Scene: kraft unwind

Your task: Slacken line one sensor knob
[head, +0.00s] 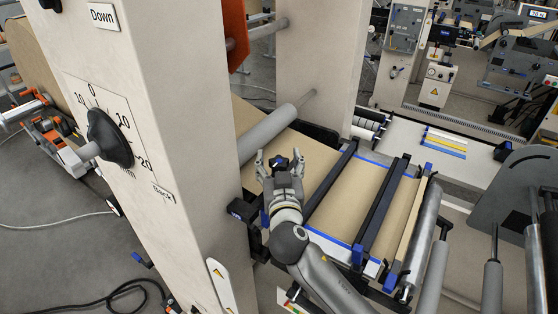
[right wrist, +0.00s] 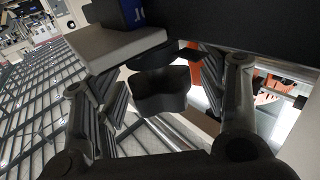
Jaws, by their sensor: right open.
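A small dark knob (head: 280,162) shows between the fingers of my right gripper (head: 279,156) in the head view, beside the brown web at the machine's near side. In the right wrist view, a black lobed knob (right wrist: 160,92) sits between the two spread fingers of the right gripper (right wrist: 163,88). The fingers are open on either side of it, with visible gaps. I cannot tell from these frames whether this is the line one sensor knob. My left gripper is in neither view.
A tall cream column (head: 160,210) stands left of my right arm, with a large black dial knob (head: 109,137) on it. A grey roller (head: 270,133) lies behind the gripper. Dark crossbars (head: 384,205) span the web to the right.

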